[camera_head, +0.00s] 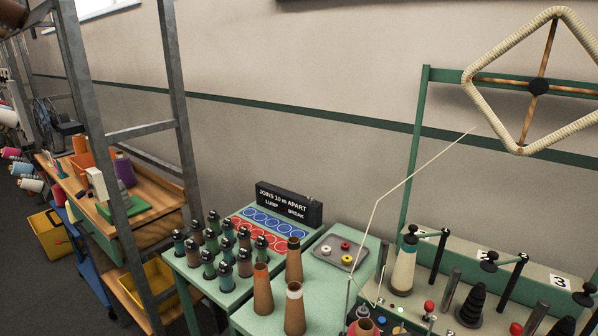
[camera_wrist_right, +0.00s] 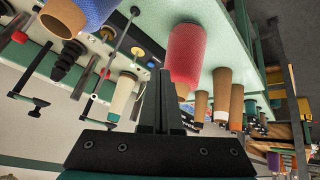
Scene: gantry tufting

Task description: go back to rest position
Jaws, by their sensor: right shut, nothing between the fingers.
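My right gripper (camera_wrist_right: 160,76) shows in the right wrist view. Its two black fingers are together with nothing between them. That view is upside down, and a red cone of yarn (camera_wrist_right: 189,58) and brown cones (camera_wrist_right: 236,107) appear beyond the fingers. I cannot tell how far the fingertips are from them. A cream cone (camera_wrist_right: 122,96) also shows to the left of the fingers. Neither gripper appears in the head view, and my left gripper is in no view.
In the head view, a green bench carries brown cones (camera_head: 263,290), several dark-topped bobbins (camera_head: 227,277), a black sign (camera_head: 288,203) and a round-button tray (camera_head: 340,252). A thread (camera_head: 420,166) runs toward a diamond-shaped reel (camera_head: 538,86). Grey metal posts (camera_head: 178,90) stand at left.

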